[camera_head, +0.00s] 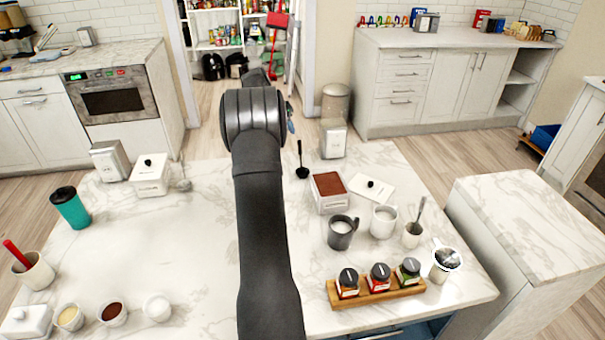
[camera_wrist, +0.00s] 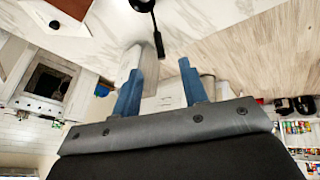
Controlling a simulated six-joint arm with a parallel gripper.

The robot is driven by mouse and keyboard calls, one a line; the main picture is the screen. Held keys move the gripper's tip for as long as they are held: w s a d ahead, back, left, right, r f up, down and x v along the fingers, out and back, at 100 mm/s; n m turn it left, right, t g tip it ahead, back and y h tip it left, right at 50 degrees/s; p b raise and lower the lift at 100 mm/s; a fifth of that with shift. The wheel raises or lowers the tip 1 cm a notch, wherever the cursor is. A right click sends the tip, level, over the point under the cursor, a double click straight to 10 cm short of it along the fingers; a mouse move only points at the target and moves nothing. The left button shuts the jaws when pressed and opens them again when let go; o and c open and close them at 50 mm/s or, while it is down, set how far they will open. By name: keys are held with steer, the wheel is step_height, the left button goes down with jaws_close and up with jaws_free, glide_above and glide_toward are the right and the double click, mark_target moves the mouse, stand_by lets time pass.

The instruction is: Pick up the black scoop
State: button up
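The black scoop (camera_head: 302,172) lies near the back edge of the marble table, just right of my arm, its handle pointing away toward the back. It also shows at the top of the wrist view (camera_wrist: 143,5), with its handle hanging down toward the fingers. My gripper (camera_wrist: 160,68) has two blue fingers spread apart with nothing between them. The fingers are apart from the scoop. In the head view my arm hides most of the gripper.
An open white container of brown powder (camera_head: 328,203) stands close right of the scoop, its lid (camera_head: 371,188) beside it. A napkin dispenser (camera_head: 333,142) is behind. A dark mug (camera_head: 342,236), a white mug (camera_head: 383,222) and a spice rack (camera_head: 376,293) are nearer. The table's left-middle is clear.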

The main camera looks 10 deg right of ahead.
mark_target(299, 148)
steer(key=x, duration=1.1)
steer(key=shift+s+d, duration=0.1)
steer(key=shift+d, duration=0.2)
steer(key=shift+w+d+x, duration=0.1)
steer(key=shift+w+x, duration=0.05)
steer(key=shift+x, duration=1.2)
steer(key=shift+w+d+x, duration=0.1)
steer(key=shift+w+x, duration=0.1)
steer(key=shift+x, duration=1.15)
steer(key=shift+r, duration=0.2)
jaws_close()
